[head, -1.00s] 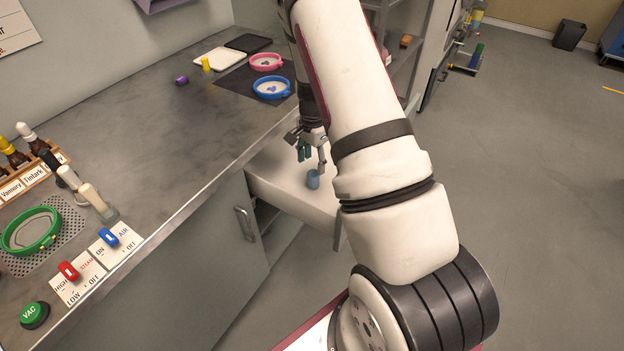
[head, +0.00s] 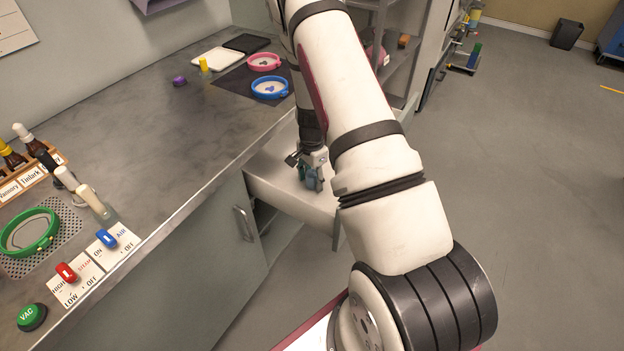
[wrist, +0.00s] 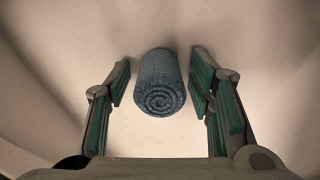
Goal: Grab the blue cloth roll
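The blue cloth roll (wrist: 160,82) shows its spiral end in the wrist view, on a pale surface. My gripper (wrist: 160,75) is open, with one green-padded finger on each side of the roll. A gap shows between the roll and each fingertip. In the head view my gripper (head: 312,184) is low over the pale shelf (head: 275,180) beside the counter. The roll is mostly hidden by the fingers there, so I cannot pick it out clearly.
The grey counter (head: 150,130) runs along the left of the shelf, its edge close to my arm. A blue ring dish (head: 270,87) and a pink one (head: 264,62) stand on a dark mat. Open floor lies to the right.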

